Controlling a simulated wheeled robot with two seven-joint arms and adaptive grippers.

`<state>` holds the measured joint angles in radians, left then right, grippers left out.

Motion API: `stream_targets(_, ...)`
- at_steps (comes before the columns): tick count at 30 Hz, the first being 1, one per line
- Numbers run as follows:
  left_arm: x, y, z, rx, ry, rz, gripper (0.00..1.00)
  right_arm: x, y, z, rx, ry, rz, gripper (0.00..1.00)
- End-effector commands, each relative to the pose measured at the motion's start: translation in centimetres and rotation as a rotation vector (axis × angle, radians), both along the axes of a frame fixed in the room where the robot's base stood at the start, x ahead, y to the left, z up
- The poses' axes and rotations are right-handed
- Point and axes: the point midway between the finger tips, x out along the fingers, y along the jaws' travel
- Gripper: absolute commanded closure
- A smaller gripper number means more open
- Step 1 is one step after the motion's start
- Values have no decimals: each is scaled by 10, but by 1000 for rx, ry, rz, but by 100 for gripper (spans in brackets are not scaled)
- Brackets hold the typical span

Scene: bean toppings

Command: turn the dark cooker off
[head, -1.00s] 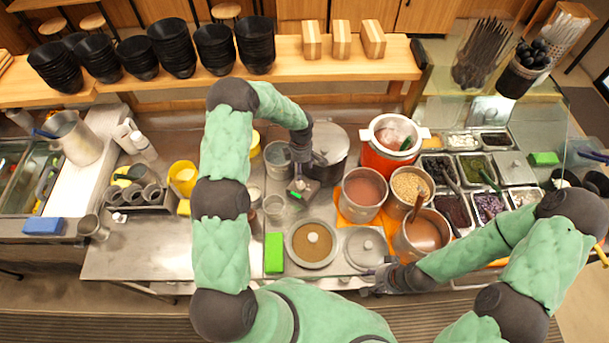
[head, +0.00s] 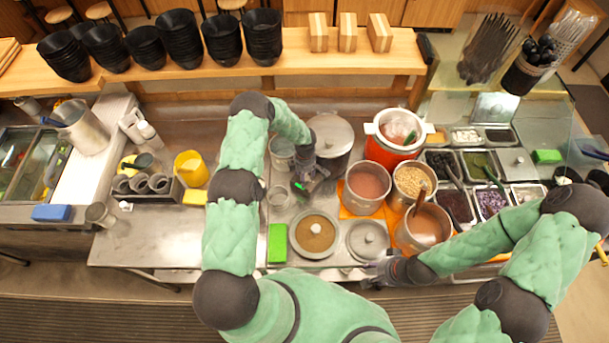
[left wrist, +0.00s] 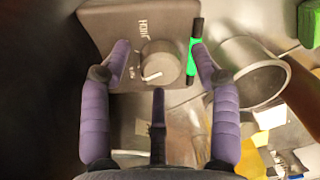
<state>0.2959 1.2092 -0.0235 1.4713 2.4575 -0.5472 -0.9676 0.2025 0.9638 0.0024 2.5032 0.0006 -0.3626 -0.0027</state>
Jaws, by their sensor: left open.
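The dark cooker (left wrist: 105,22) fills the upper middle of the left wrist view, with "HIGH" lettering near its round grey knob (left wrist: 160,60). The knob has a white pointer mark. A green bar with dark ends (left wrist: 192,52) lies along the cooker's right edge. My left gripper (left wrist: 160,50) is open, its two purple fingers on either side of the knob; I cannot tell whether they touch it. In the head view, my left gripper (head: 312,178) is over the cooker and largely hides it. My right gripper (head: 374,274) is low by a lidded pot (head: 367,241); its jaws are unclear.
A large lidded pot (head: 331,135) stands just behind the left gripper. A metal cup (head: 282,152) and a glass (head: 278,196) stand to its left. Pots of soup (head: 368,181) and grain (head: 413,181) crowd the right.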

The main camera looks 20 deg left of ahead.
Motion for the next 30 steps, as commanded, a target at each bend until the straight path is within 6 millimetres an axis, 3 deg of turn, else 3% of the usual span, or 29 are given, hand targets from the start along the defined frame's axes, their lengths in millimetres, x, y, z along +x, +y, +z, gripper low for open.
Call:
stream_targets(3,0,0,0,0,0,0,38,0,0,0,0,0,0,60)
stream_targets(4,0,0,0,0,0,0,44,0,0,0,0,0,0,60)
stream_targets(9,0,0,0,0,1,0,92,0,0,0,0,0,0,60)
stream_targets(30,-2,1,-1,0,5,22,94,0,0,-1,0,0,0,60)
